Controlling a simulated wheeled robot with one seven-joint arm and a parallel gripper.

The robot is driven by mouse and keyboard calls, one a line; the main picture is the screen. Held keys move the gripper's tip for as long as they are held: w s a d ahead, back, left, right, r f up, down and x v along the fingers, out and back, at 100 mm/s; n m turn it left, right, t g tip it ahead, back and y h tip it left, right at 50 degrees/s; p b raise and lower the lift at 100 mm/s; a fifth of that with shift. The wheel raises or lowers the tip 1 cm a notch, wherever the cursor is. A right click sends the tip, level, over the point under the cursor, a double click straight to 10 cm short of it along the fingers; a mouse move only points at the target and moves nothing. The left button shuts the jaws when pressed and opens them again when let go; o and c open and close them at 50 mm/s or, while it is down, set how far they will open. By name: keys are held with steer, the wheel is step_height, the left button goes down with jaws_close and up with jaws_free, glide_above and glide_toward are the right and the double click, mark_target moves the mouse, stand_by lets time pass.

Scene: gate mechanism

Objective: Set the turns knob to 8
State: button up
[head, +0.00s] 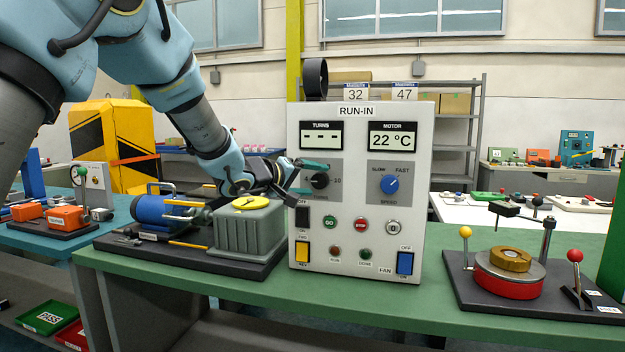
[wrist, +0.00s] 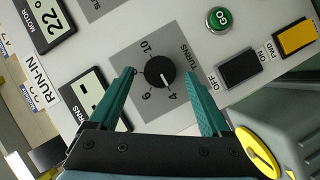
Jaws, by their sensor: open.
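The turns knob (wrist: 159,71) is a round black dial on a grey plate of the RUN-IN panel. In the wrist view it lies between my two teal fingertips, with a gap on each side. Its white mark appears to point toward the printed 4; 6 and 10 also show, but I cannot make out an 8. In the head view the knob (head: 320,180) is partly hidden by my gripper (head: 309,178), which is open in front of the panel's left side. The turns display (head: 321,135) shows dashes.
The blue speed knob (head: 390,184) is right of the turns knob. Below are the green GO button (head: 330,223), a black switch (head: 302,217) and a yellow switch (head: 302,251). A grey gearbox with a yellow cap (head: 251,203) stands close at the left.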

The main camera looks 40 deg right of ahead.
steer(key=shift+d, duration=0.25)
jaws_close()
stand_by(0.6)
